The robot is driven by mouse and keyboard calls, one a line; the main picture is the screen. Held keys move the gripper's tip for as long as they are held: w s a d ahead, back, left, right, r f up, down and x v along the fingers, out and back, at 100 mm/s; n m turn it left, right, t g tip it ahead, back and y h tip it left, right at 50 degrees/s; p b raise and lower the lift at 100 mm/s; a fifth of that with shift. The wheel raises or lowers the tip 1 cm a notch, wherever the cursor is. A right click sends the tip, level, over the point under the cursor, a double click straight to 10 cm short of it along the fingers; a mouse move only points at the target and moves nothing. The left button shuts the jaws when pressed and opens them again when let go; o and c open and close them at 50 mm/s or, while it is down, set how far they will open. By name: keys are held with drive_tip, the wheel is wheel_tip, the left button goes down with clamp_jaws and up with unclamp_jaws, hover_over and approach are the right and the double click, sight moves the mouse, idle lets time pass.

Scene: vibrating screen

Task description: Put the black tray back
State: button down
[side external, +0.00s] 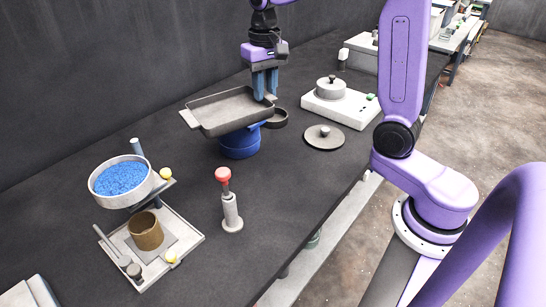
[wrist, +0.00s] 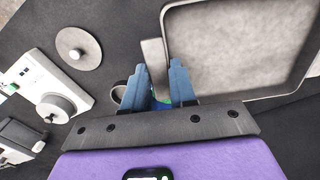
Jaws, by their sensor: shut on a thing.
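The black tray (side external: 228,109), dark grey here, is a shallow rectangular pan with a tab handle at each end. My gripper (side external: 265,96) is shut on its right-hand handle. The wrist view shows my gripper (wrist: 165,78) with the handle (wrist: 153,62) at its fingers and the tray (wrist: 235,50) reaching away to the right. In the side view the tray is above a blue round base (side external: 239,145). I cannot tell whether it rests on the base or hangs just above it. The tray looks empty.
A white device (side external: 340,106) with a round pot and a loose round lid (side external: 323,137) stand to the right. A red-topped post (side external: 230,198), a bowl of blue granules (side external: 121,180) and a brown cup (side external: 146,232) are nearer the camera.

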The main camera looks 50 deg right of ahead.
drive_tip(key=s+d+r+n, duration=0.25)
drive_tip(key=s+d, duration=0.35)
drive_tip(key=d, duration=0.6)
drive_tip(key=shift+n, duration=0.45)
drive_tip(key=shift+s+a+f, duration=0.1)
drive_tip(key=shift+s+f, duration=0.05)
drive_tip(key=shift+f, duration=12.05)
drive_tip(key=c, duration=0.9)
unclamp_jaws()
drive_tip(key=shift+f, duration=0.1)
